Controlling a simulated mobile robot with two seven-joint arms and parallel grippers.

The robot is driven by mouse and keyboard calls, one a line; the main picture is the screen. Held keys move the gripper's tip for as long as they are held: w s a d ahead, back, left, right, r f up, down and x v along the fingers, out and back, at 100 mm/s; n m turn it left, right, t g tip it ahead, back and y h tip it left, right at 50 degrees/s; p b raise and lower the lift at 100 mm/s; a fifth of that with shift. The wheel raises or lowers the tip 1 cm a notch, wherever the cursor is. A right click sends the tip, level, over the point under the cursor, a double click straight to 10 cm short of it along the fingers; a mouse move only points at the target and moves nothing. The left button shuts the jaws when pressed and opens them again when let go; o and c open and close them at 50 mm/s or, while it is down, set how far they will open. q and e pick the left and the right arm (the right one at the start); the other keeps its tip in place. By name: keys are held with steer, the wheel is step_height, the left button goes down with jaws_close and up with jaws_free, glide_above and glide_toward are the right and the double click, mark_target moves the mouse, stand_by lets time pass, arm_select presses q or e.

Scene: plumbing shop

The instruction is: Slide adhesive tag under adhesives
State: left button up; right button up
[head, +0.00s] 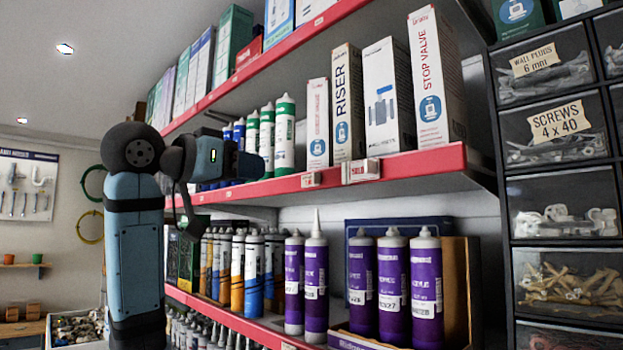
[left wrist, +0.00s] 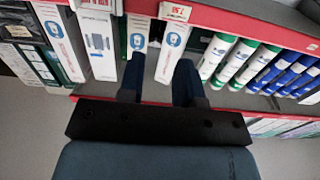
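White price tags sit on the red front rail of the middle shelf: a small tag (head: 311,180) and a wider tag (head: 360,171). Their print is too small to read for certain. One tag (left wrist: 175,12) also shows on a red rail in the left wrist view. Purple cartridges (head: 391,285) stand on the lower shelf, and green-and-white tubes (head: 284,135) on the middle shelf; I cannot tell which are the adhesives. My left gripper (head: 248,166) is in front of the middle shelf by the tubes. Its fingers (left wrist: 160,82) are apart with nothing visible between them. My right gripper is not visible.
White boxes (head: 383,100) stand on the middle shelf, right of the tubes. Orange and blue cartridges (head: 248,270) fill the lower shelf's left part. Dark drawers (head: 557,130) border the shelves at right. Open room lies left of the shelves.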

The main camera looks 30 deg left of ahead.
mark_target(313, 177)
arm_select(q)
steer(key=p+x, duration=0.1)
steer(key=x, duration=0.3)
steer(key=p+x, duration=0.2)
steer(key=x, duration=0.2)
steer(key=p+x, duration=0.1)
steer(key=x, duration=0.3)
steer(key=shift+w+r, duration=0.25)
steer(key=shift+r, duration=0.05)
steer(key=shift+w+d+f+p, duration=0.1)
steer(key=shift+w+d+p, duration=0.15)
steer(key=shift+w, duration=0.25)
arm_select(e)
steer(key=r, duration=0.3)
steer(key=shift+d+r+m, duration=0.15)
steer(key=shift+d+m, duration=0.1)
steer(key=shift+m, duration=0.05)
arm_select(q)
steer(key=shift+a, duration=0.1)
jaws_close()
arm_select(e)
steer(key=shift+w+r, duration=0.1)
